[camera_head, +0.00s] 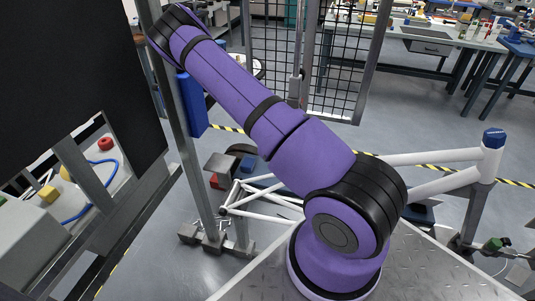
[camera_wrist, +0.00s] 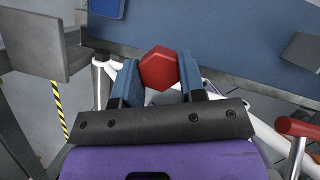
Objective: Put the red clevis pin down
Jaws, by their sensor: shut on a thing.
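In the wrist view the red clevis pin (camera_wrist: 159,68) shows as a red six-sided head between the two blue fingers of my gripper (camera_wrist: 160,77). The fingers are shut on it from left and right. The rest of the pin is hidden behind the gripper or out of sight. In the head view my purple arm reaches up to the upper left, and neither my gripper nor the held pin can be made out there.
A blue panel (camera_wrist: 225,45) lies beyond the held pin, with a grey plate (camera_wrist: 33,42) at left. A red-ended bar (camera_wrist: 299,127) is at lower right. The head view shows a white tube frame (camera_head: 440,158), a metal post (camera_head: 188,150) and a mesh fence (camera_head: 345,60).

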